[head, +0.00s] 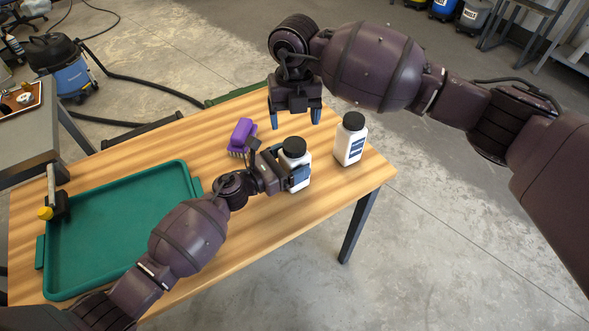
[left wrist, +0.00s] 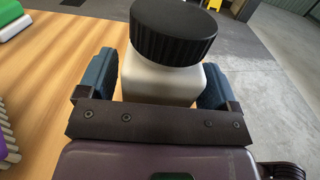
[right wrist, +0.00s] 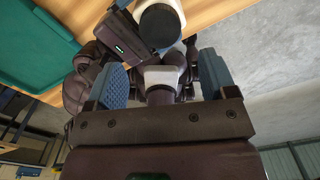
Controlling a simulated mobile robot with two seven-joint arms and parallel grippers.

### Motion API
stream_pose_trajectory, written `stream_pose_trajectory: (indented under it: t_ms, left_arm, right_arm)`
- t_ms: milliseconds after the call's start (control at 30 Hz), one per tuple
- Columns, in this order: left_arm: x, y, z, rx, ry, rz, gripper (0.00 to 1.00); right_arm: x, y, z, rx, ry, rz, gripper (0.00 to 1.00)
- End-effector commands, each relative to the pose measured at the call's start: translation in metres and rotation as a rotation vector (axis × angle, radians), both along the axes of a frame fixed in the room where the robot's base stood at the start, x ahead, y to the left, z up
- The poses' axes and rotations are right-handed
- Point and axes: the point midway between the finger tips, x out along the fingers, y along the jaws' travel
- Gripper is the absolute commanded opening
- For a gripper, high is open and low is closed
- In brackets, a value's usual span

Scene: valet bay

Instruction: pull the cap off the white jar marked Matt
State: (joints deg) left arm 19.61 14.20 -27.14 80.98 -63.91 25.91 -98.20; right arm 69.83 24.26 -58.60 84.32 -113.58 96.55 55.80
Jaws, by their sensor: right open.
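Two white jars with black caps and blue labels stand upright on the wooden table; I cannot read the label writing. My left gripper (head: 291,176) is closed around the body of the nearer jar (head: 295,162). In the left wrist view this jar (left wrist: 160,85) sits between the two blue fingers, with its black cap (left wrist: 174,32) on top and clear of them. My right gripper (head: 295,120) is open and empty, fingers down, above and behind the held jar. The right wrist view shows the held jar's cap (right wrist: 160,26) beyond the open fingers. The other jar (head: 350,142) stands apart to the right.
A purple brush (head: 242,137) lies just left of the held jar. A green tray (head: 120,279) fills the left of the table (head: 345,187). The table's right edge is just past the second jar.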

Motion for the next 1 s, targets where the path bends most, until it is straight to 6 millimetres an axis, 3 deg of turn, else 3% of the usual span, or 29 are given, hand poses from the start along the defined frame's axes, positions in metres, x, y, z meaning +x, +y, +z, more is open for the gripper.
stream_pose_trajectory:
  t_ms: [33,400,467,667,867,1000]
  left_arm:
    - [0.000,0.000,0.000,0.000,0.000,0.000,0.77]
    - [0.000,0.000,0.000,0.000,0.000,0.000,0.23]
    - [0.000,0.000,0.000,0.000,0.000,0.000,0.23]
    - [0.000,0.000,0.000,0.000,0.000,0.000,0.23]
    - [0.000,0.000,0.000,0.000,0.000,0.000,0.23]
    - [0.000,0.000,0.000,0.000,0.000,0.000,0.23]
  right_arm:
    - [0.000,0.000,0.000,0.000,0.000,0.000,0.78]
    - [0.000,0.000,0.000,0.000,0.000,0.000,0.79]
    - [0.000,0.000,0.000,0.003,0.002,0.000,0.88]
    - [-0.010,0.010,-0.006,0.116,0.047,-0.017,0.88]
    - [-0.043,0.036,-0.017,0.427,0.205,-0.062,0.88]
    - [-0.067,0.052,-0.013,0.672,0.331,-0.125,0.88]
